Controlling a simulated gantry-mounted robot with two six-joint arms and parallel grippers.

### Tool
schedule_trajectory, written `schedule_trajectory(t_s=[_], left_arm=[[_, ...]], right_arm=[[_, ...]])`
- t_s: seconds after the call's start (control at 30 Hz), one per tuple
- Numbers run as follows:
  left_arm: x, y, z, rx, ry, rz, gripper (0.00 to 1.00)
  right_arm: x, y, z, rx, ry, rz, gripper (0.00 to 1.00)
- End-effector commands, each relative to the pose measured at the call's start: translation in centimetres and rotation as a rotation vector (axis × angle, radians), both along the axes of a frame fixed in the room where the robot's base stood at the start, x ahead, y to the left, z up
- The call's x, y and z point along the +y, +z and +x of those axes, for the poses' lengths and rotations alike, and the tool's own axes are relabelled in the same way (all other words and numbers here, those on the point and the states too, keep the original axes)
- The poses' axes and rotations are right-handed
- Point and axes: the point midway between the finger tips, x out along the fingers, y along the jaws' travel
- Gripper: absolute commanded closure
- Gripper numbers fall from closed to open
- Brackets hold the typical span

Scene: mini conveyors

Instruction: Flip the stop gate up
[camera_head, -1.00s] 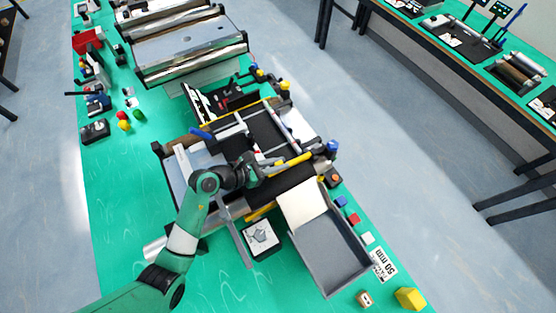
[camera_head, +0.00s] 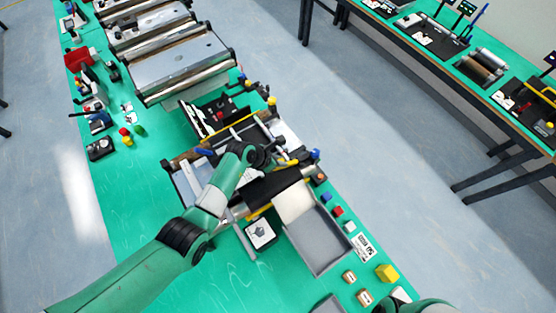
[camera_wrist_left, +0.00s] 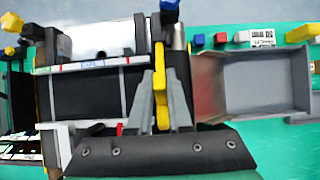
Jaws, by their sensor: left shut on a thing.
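The stop gate seems to be the yellow bar (camera_head: 288,162) across the small black-belted conveyor (camera_head: 272,186). In the left wrist view the yellow bar (camera_wrist_left: 160,84) stands between my two grey fingers. My left gripper (camera_head: 277,151) is shut on it, over the belt; the fingers also show in the left wrist view (camera_wrist_left: 160,105). The gripper and wrist hide part of the bar in the head view, so its exact tilt is unclear. My right gripper is out of view.
A grey open tray (camera_head: 322,246) adjoins the conveyor's near end. Small coloured blocks and a yellow cube (camera_head: 386,273) lie to its right. A white-topped device (camera_head: 260,233) sits beside the conveyor. Larger conveyors (camera_head: 180,65) stand behind.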

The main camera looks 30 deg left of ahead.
Motion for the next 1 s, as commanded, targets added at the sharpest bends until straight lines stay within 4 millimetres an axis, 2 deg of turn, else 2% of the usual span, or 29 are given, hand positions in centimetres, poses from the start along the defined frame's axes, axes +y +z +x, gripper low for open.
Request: schedule_trajectory(t_s=[0.4,0.43,0.57,0.87,1.0], left_arm=[[-0.05,0.02,0.08,0.006,0.000,0.003,1.00],[-0.05,0.02,0.07,0.006,0.000,0.003,0.77],[-0.04,0.01,0.07,0.006,0.000,0.003,0.54],[-0.02,0.05,0.04,0.006,0.000,0.003,0.53],[0.18,0.69,-0.16,0.003,0.001,0.003,0.53]], right_arm=[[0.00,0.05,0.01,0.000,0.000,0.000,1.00],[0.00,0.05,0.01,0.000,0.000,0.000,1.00],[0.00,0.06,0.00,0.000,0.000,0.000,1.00],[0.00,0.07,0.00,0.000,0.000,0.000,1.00],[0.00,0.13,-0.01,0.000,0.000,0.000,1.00]])
